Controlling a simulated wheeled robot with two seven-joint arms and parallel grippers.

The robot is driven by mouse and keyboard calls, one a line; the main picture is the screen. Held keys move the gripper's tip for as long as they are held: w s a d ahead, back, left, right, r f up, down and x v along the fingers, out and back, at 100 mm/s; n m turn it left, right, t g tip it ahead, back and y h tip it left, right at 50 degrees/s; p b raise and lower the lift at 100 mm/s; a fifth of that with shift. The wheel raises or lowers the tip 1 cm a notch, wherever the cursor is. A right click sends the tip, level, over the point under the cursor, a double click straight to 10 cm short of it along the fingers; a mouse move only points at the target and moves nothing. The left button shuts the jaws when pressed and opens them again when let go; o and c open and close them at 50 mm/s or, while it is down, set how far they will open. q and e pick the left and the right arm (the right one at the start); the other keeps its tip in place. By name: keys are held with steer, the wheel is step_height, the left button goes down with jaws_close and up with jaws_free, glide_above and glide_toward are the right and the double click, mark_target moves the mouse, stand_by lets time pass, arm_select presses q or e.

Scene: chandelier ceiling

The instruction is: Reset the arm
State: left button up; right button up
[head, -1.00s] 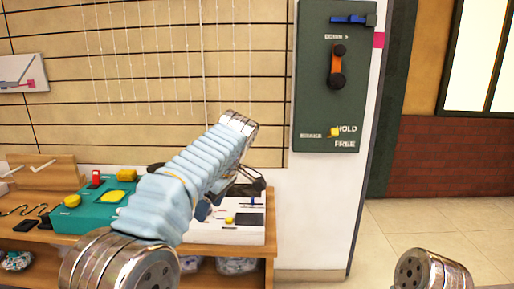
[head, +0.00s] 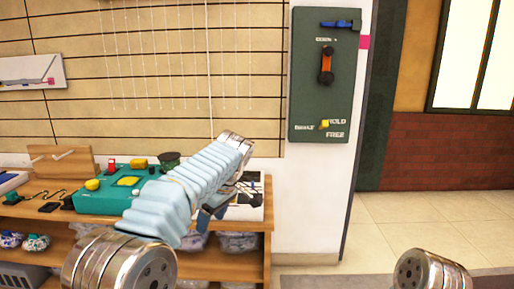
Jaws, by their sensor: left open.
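My left arm (head: 185,195), in a pale blue sleeve with metal joints, reaches up from the bottom left in the head view. My left gripper (head: 224,207) is partly hidden behind this arm, in front of the wooden bench. Its dark fingers are apart, and I see nothing held between them. Of my right arm, only a metal joint (head: 430,272) shows at the bottom right; the right gripper is out of view.
A wooden bench (head: 258,222) holds a teal box (head: 95,201) and small items. A dark green panel (head: 308,90) with an orange lever (head: 326,64), blue handle (head: 340,24) and yellow switch (head: 325,124) hangs on the wall. Tiled floor lies clear at right.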

arm_select(q)
steer(key=s+f+m+g+h, duration=0.1)
steer(key=s+f+m+h, duration=0.2)
steer(key=f, duration=1.4)
steer(key=s+f+m+g+h, duration=0.1)
steer(key=s+f+m, duration=0.25)
steer(key=f, duration=1.35)
steer(key=s+f+m+h, duration=0.1)
steer(key=s+f, duration=0.2)
steer(key=s, duration=0.4)
steer(key=s+f+m+h, duration=0.1)
steer(key=s+f, duration=0.3)
steer(key=s, duration=0.3)
steer(key=s+f+m+t+h, duration=0.1)
steer(key=s+f, duration=0.3)
steer(key=s, duration=0.4)
steer(key=shift+d+f+m+h, duration=0.2)
steer(key=shift+d+m+h, duration=0.15)
steer(key=shift+d+h, duration=0.05)
